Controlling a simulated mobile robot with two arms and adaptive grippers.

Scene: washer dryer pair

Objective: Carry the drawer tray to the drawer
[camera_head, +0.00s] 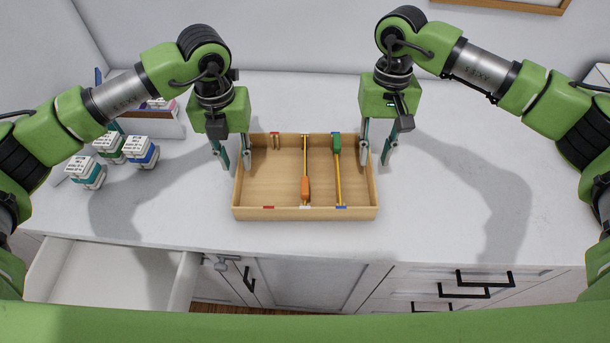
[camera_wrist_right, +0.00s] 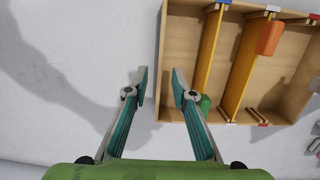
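The drawer tray (camera_head: 262,214) is a shallow wooden box lying flat on the white counter, also in the right wrist view (camera_wrist_right: 185,40). It has yellow dividers, with an orange piece (camera_head: 305,188) and a green piece (camera_head: 337,144) on them. My left gripper (camera_head: 236,167) is open at the tray's left wall, one finger on each side. My right gripper (camera_head: 376,163) is open at the right wall. In the right wrist view its fingertips (camera_wrist_right: 159,76) lie either side of the wall line, with a gap. The drawer (camera_head: 110,280) stands open, empty where visible, at lower left.
Several small white blocks with coloured bands (camera_head: 86,172) stand on the counter at left, before a white bin (camera_head: 150,122). The counter (camera_head: 440,190) right of the tray is clear. Closed cabinet fronts with black handles (camera_head: 485,278) lie below the front edge.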

